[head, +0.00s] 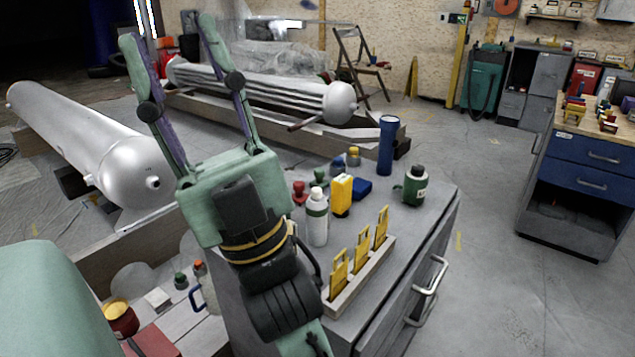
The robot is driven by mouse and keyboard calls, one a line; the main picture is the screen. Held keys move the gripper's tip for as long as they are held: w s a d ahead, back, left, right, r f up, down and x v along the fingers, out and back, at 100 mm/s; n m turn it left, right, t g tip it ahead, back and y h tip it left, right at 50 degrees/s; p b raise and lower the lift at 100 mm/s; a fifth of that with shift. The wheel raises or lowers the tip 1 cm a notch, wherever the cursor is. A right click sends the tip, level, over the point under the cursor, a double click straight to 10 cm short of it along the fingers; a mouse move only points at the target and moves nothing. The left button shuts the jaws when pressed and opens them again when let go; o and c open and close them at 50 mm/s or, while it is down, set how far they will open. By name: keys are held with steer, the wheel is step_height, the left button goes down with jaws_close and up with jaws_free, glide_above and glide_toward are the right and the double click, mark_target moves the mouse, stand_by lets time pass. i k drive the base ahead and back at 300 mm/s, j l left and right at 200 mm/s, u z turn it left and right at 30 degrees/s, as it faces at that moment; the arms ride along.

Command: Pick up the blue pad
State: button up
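The blue pad seems to be the small flat blue block (362,188) on the grey cabinet top (420,222). It lies just right of and behind a yellow block (341,195), which hides part of its left side. My gripper (168,30) is raised at the left of the head view, its two long fingers spread wide and pointing up in the picture. Nothing shows between the fingers. The gripper is left of the pad and apart from it.
Around the pad stand a tall blue flashlight (388,145), a green bottle (414,186), a white bottle (317,217) and red and green knobbed items. A rack with yellow tags (360,265) lies in front. A workbench (575,175) stands right, across clear floor.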

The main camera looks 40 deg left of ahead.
mark_target(361, 188)
steer(key=i+l+u, duration=0.15)
steer(key=u, duration=0.25)
steer(key=i+l+u, duration=0.1)
steer(key=l+u, duration=0.5)
steer(key=u, duration=0.15)
steer(key=i+l+u, duration=0.1)
steer(key=l+u, duration=0.2)
steer(key=l, duration=0.15)
steer(key=l+u, duration=0.25)
steer(key=l, duration=0.2)
steer(key=i+l, duration=0.3)
steer(key=i, duration=0.15)
steer(key=i+l, duration=0.25)
steer(key=i, duration=0.25)
